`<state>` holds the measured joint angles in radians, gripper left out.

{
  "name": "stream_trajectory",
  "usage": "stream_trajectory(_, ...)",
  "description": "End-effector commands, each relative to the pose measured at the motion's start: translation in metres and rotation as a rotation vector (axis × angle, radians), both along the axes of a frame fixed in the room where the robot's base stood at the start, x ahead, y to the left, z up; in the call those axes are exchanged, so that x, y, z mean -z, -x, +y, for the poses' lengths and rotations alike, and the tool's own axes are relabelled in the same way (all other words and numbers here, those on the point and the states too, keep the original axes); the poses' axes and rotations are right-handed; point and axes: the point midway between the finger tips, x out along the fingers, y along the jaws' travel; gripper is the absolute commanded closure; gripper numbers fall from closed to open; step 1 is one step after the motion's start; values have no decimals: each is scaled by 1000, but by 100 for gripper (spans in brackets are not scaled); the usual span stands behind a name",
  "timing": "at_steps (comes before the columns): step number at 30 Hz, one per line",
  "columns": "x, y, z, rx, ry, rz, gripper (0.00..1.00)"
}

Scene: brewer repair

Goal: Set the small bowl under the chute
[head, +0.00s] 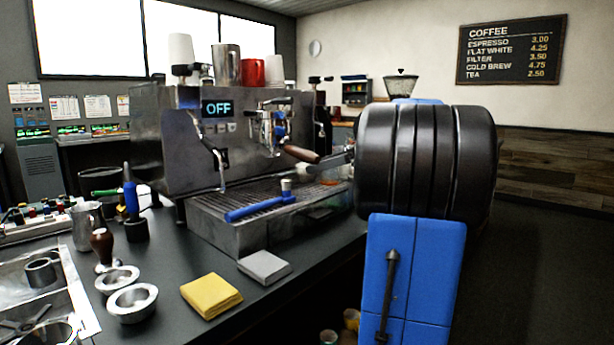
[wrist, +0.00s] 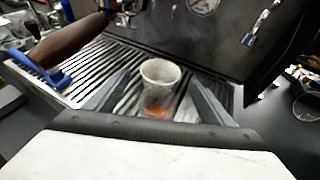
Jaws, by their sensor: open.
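Two shallow round metal dishes, one farther back (head: 117,279) and one nearer (head: 132,302), sit on the counter at the lower left in the head view. I cannot tell which, if either, is the small bowl. In the wrist view my gripper (wrist: 162,76) is open, its two dark fingers on either side of a small clear glass (wrist: 158,90) with brown liquid at the bottom. The glass appears to stand on the slatted drip tray (wrist: 110,62); I cannot tell whether the fingers touch it. A grinder hopper (head: 401,85) shows behind my arm; no chute is visible.
The espresso machine (head: 172,150) reads OFF. A portafilter handle (head: 299,153) juts out near my gripper. A blue-handled brush (head: 258,207) lies on the drip tray. A sink is at the lower left.

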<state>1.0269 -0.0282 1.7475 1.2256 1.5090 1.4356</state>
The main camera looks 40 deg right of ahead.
Motion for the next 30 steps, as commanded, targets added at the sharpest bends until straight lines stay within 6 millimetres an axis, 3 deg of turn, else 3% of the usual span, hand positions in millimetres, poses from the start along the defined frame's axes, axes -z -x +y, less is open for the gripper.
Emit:
stream_trajectory(15,14,-41,24,-1,0,-1,24)
stream_trajectory(22,15,-43,24,1,0,0,24)
stream_trajectory(23,15,-43,24,1,0,0,26)
stream_trajectory(28,15,-43,24,0,0,0,67)
stream_trajectory(30,15,-43,24,1,1,-2,72)
